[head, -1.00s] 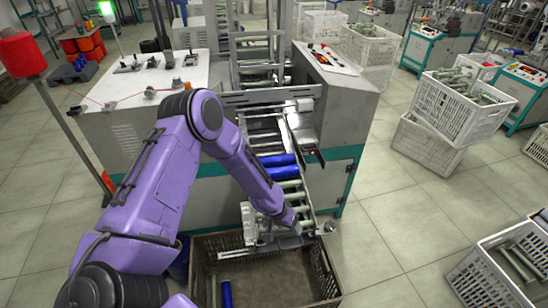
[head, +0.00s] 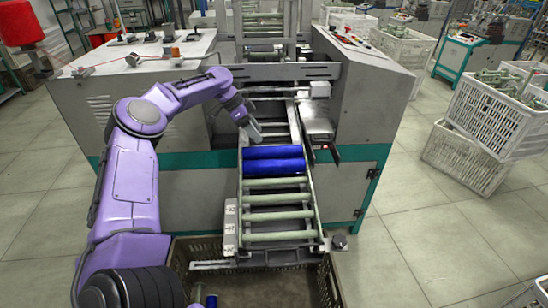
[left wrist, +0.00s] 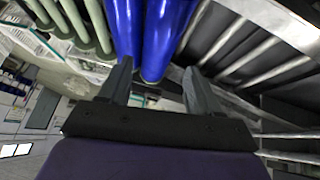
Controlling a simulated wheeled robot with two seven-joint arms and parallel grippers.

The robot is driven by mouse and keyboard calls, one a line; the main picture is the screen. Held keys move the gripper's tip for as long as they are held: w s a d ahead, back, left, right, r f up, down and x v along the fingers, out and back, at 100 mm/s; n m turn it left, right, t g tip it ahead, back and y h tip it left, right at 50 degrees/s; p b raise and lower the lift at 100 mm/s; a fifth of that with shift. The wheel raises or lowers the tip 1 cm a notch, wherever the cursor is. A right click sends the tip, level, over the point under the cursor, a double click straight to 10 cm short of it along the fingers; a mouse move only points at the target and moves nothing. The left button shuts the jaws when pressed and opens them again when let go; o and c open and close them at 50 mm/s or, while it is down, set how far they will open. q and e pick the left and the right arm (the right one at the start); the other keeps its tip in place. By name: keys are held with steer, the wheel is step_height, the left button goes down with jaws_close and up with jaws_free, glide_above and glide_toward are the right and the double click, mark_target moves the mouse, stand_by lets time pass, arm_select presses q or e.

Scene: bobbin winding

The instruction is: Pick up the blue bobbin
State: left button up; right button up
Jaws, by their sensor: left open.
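Two blue bobbins lie side by side across the sloping rack: the upper blue bobbin (head: 272,153) and the lower blue bobbin (head: 273,168). Both also show in the left wrist view, one on the left (left wrist: 126,32) and one on the right (left wrist: 168,35). My left gripper (head: 253,132) is just above the upper bobbin, toward the machine. In the left wrist view its fingers (left wrist: 155,76) are apart, with the blue bobbins beyond and between them; I cannot tell if they touch. Nothing is held. My right gripper is not in view.
Several pale green bobbins (head: 275,215) lie below the blue ones on the rack. A brown crate (head: 283,286) stands under the rack's lower end, with a blue bobbin (head: 211,301) inside. The grey machine body (head: 345,95) stands close on the right. White crates (head: 487,120) stand farther right.

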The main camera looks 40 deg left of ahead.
mark_target(270, 147)
arm_select(q)
steer(key=x, duration=0.8)
steer(key=shift+w+d+r, duration=0.15)
steer(key=shift+d+r, duration=0.05)
steer(key=c, duration=0.9)
